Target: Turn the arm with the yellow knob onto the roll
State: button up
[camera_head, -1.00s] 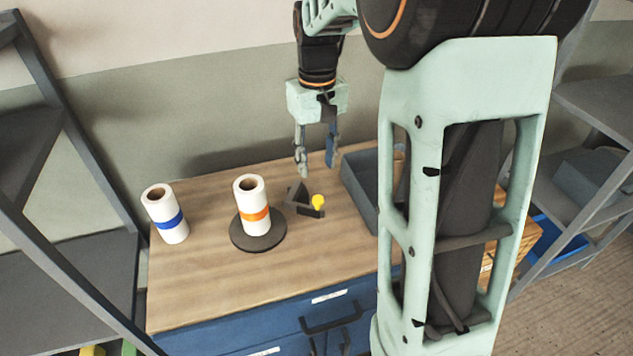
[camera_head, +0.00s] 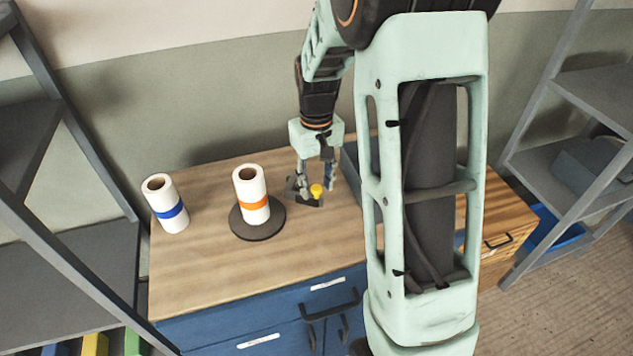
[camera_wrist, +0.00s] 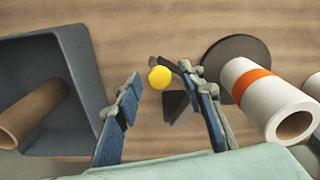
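The yellow knob (camera_head: 316,190) sits on the end of a dark arm (camera_head: 303,198) on the bench, right of the roll. It also shows in the wrist view (camera_wrist: 160,77), between and just beyond my fingertips. The roll with the orange band (camera_head: 252,194) stands upright on a round dark base (camera_head: 276,221); in the wrist view the roll (camera_wrist: 275,108) is right of my gripper. My gripper (camera_head: 316,182) is open above the knob, its fingers on either side in the wrist view (camera_wrist: 165,95). I cannot tell whether a finger touches the arm.
A white roll with a blue band (camera_head: 166,204) stands at the bench's left. A grey bin (camera_wrist: 78,60) holding a brown tube (camera_wrist: 35,110) lies on the other side of my gripper. The front left of the wooden bench top (camera_head: 200,285) is clear.

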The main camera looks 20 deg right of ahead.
grip_shut()
jog(key=shift+a, duration=0.1)
jog(key=w+a+m, duration=0.1)
jog(key=a+m, duration=0.6)
jog(key=shift+m+b, duration=0.4)
dwell(0.4)
jog(key=shift+r, duration=0.1)
jog(key=shift+o, duration=0.4)
grip_release()
